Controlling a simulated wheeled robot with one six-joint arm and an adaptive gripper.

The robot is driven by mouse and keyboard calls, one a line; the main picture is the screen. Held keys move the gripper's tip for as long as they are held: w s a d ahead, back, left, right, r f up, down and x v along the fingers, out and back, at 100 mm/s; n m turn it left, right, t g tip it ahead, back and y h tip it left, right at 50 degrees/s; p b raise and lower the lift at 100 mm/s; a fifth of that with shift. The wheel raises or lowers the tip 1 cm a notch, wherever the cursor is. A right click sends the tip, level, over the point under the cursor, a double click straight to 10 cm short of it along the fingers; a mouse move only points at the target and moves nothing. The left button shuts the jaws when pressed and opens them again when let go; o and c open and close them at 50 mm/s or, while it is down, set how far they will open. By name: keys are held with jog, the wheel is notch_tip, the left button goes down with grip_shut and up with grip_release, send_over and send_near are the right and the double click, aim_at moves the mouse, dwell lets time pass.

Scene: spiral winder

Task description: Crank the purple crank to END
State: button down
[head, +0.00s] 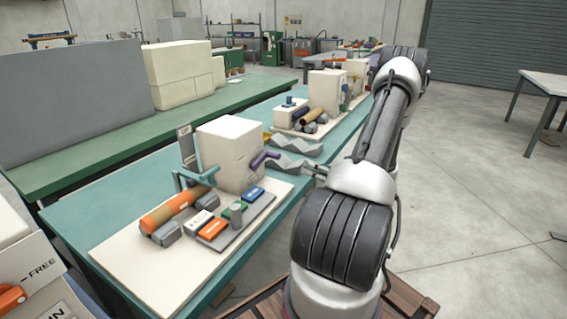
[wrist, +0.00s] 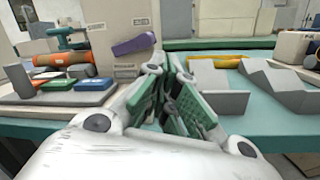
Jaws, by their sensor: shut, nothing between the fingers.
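The purple crank (head: 265,158) sticks out from the side of a cream box (head: 229,138) that stands on a cream board on the teal bench. In the wrist view the purple crank (wrist: 133,45) slants, its right end a little higher, with small labels around it that I cannot read. My gripper (wrist: 172,92) is shut and empty, in front of the box and to the right of and below the crank in that view. It appears apart from the crank. In the head view my gripper (head: 314,172) is small and partly hidden by my arm.
On the board (head: 150,262) lie an orange roller (head: 178,209), a teal bracket (head: 194,174) and several coloured blocks (head: 213,231). Grey zigzag blocks (head: 290,165) lie on the bench right of the crank. More fixtures (head: 322,95) stand farther along.

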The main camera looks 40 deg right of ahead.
jog(key=w+a+n, duration=0.1)
jog(key=w+n, duration=0.2)
jog(key=n, duration=0.1)
jog(key=w+a+n, duration=0.1)
jog(key=w+n, duration=0.2)
jog(key=n, duration=0.1)
jog(key=w+a+n+y, duration=0.1)
jog(key=w+a+n, duration=0.1)
jog(key=w+n, duration=0.1)
jog(key=shift+a+f+n, duration=0.1)
jog(key=shift+f+n, duration=0.05)
jog(key=shift+n, duration=0.45)
jog(key=shift+a+r+n, duration=0.2)
jog(key=shift+r+n, duration=0.6)
jog(key=shift+s, duration=0.1)
